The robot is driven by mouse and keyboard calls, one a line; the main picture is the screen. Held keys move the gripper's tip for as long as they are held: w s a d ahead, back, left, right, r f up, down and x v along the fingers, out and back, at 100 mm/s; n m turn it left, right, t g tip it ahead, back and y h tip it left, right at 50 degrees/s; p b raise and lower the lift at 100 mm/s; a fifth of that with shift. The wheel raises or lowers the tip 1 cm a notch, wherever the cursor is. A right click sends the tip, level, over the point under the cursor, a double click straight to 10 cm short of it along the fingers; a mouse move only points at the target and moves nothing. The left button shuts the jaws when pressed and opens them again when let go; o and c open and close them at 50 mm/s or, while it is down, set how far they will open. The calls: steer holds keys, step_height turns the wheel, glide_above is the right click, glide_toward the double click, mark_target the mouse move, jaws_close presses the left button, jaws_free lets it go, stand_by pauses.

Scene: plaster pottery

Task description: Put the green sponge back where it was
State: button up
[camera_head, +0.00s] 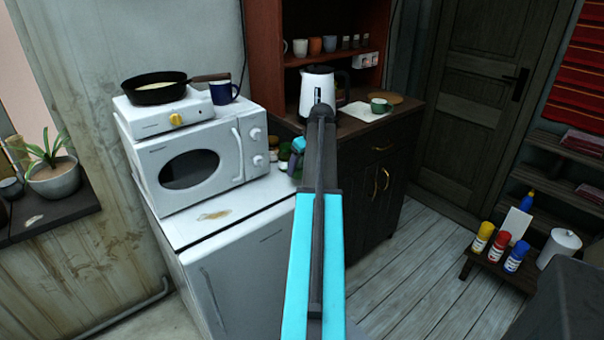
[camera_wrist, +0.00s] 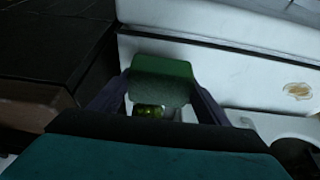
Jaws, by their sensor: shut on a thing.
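The green sponge (camera_wrist: 165,72) shows in the wrist view, gripped between the two dark fingers of my gripper (camera_wrist: 162,88). It is held at the gap between the dark cabinet on the left and the white fridge on the right. A shiny yellow-green thing (camera_wrist: 149,111) shows just below the sponge. I cannot tell whether they touch. In the head view my arm covers much of the middle, and the teal end of my gripper (camera_head: 299,145) shows beside the small jars. The sponge cannot be made out clearly there.
A white microwave (camera_head: 205,150) stands on the white fridge (camera_head: 245,260), with a hotplate and pan (camera_head: 158,88) on top. Small jars (camera_head: 284,151) stand to its right. The dark cabinet (camera_head: 375,150) holds a white kettle (camera_head: 318,92) and a green cup (camera_head: 380,105).

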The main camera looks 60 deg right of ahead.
steer(key=shift+d+f+p, duration=0.15)
steer(key=shift+f+p, duration=0.25)
steer(key=shift+f, duration=1.35)
steer(key=shift+f, duration=0.15)
steer(key=o, duration=0.8)
steer(key=shift+r, duration=0.25)
steer(key=b+v, duration=0.1)
steer(key=v, duration=1)
steer(key=shift+r, duration=0.4)
steer(key=shift+s, duration=0.1)
